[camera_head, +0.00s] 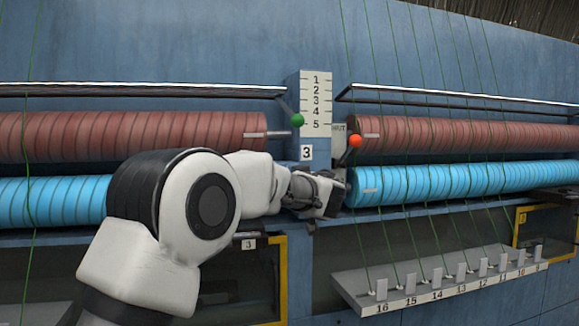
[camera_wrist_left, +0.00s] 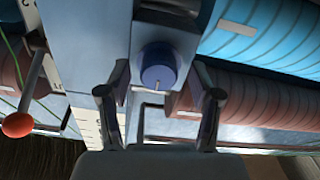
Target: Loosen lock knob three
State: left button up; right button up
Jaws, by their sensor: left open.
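A round dark-blue knob (camera_wrist_left: 158,66) with a pale line on its face sits on a grey-blue block in the left wrist view. It is likely lock knob three, as the "3" plate (camera_head: 306,153) is on the same column. My left gripper (camera_head: 320,194) is in front of this column in the head view and hides the knob there. In the left wrist view my left gripper (camera_wrist_left: 160,108) is open and empty. Its fingers are spread to either side, with the knob ahead of the gap and apart from them. My right gripper is not in view.
A green-ball lever (camera_head: 298,120) and an orange-ball lever (camera_head: 355,141) stand out above the gripper, beside the numbered scale (camera_head: 316,100). Red rollers (camera_head: 130,136) and blue rollers (camera_head: 450,183) flank the column. A numbered shelf (camera_head: 440,292) juts out at lower right.

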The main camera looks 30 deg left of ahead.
pick_arm(q)
jog(key=shift+w+a+r, duration=0.1)
jog(key=shift+w+a, duration=0.1)
jog(key=shift+a, duration=0.15)
jog(key=shift+d, duration=0.35)
jog(key=shift+c, duration=0.6)
jog(key=c, duration=0.5)
jog(key=shift+s, duration=0.1)
jog(key=c, duration=0.5)
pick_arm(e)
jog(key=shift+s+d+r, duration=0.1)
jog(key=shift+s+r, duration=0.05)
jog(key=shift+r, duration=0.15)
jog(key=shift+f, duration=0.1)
